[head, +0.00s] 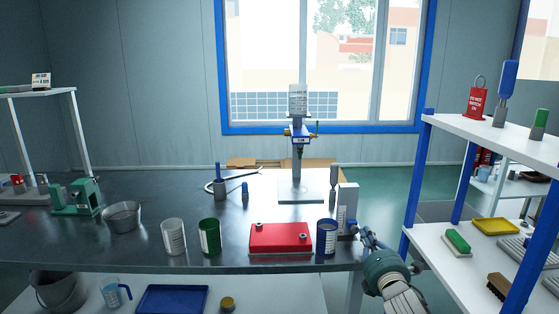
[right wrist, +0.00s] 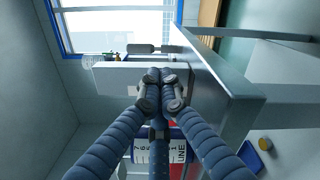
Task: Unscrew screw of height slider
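The stand with the height slider (head: 298,135) is at the back middle of the table in the head view. It has a grey column, a blue slider body with small brass-coloured parts, and a pale base plate (head: 300,187). The screw is too small to tell apart. My right gripper (head: 364,236) is at the table's front right, beside a white upright box, well short of the stand. In the right wrist view its fingertips (right wrist: 161,82) are together, with nothing visible between them. My left gripper is not in view.
A blue can (head: 327,236), a red box (head: 281,238) and the white box (head: 347,205) stand near my right gripper. A green can (head: 209,236) and a clear cup (head: 173,236) stand further left. A white shelf with blue posts (head: 407,230) is at right.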

